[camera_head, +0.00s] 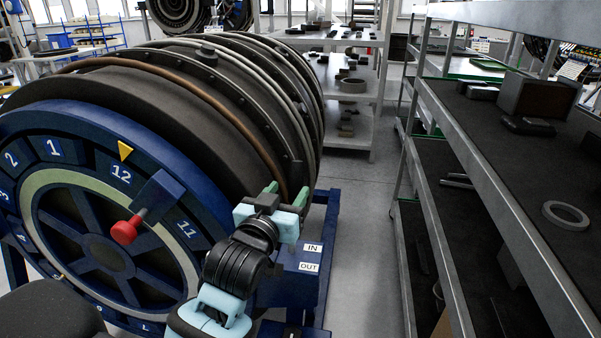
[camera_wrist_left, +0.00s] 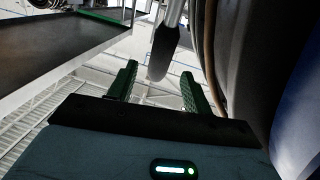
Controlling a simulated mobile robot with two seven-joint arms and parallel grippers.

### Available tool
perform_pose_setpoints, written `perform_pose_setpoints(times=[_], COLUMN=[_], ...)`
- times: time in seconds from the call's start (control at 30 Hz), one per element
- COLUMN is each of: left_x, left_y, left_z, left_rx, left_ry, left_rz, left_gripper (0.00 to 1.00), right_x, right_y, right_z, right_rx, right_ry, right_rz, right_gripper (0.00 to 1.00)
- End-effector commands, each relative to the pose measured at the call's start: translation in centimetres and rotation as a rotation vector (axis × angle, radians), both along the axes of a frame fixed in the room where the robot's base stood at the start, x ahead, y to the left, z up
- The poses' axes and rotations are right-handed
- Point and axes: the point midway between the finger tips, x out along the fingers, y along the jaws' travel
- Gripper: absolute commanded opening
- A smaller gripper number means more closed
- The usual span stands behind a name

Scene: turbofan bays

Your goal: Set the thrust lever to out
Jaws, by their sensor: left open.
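The blue box with the IN and OUT labels (camera_head: 310,258) stands at the lower right of the engine in the head view. The thrust lever is hidden behind my left arm there. In the left wrist view a dark grip on a metal rod, which looks like the lever (camera_wrist_left: 162,52), hangs between and beyond the fingertips. My left gripper (camera_head: 285,194) is open, above the labelled box and beside the engine casing. In the wrist view its green fingers (camera_wrist_left: 158,80) stand apart, with no clear contact on the grip. My right gripper is out of view.
The engine (camera_head: 215,85) fills the left, with a blue numbered dial (camera_head: 100,185) and red knob (camera_head: 124,232) in front. A metal shelf rack (camera_head: 470,150) stands at the right. Clear floor (camera_head: 365,235) lies between. Another shelf (camera_head: 345,110) stands behind.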

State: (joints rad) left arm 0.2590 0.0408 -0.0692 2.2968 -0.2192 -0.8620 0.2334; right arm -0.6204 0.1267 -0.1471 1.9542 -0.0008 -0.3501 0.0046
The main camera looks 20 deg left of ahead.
Motion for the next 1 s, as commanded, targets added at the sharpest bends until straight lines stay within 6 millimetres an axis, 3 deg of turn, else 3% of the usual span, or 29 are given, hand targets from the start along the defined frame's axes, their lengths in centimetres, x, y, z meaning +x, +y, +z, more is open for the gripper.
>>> perform_pose_setpoints(times=[0.5,1.0], left_x=[6.3,7.4], left_y=[0.7,0.8], left_z=[0.2,0.1], left_rx=[0.0,0.0], left_ry=[-0.002,-0.001], left_rz=[0.0,0.0], left_gripper=[0.5,0.47], right_x=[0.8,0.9], right_y=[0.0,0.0], right_z=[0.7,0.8], right_rx=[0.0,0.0], right_ry=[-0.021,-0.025], right_rz=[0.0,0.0], right_gripper=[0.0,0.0])
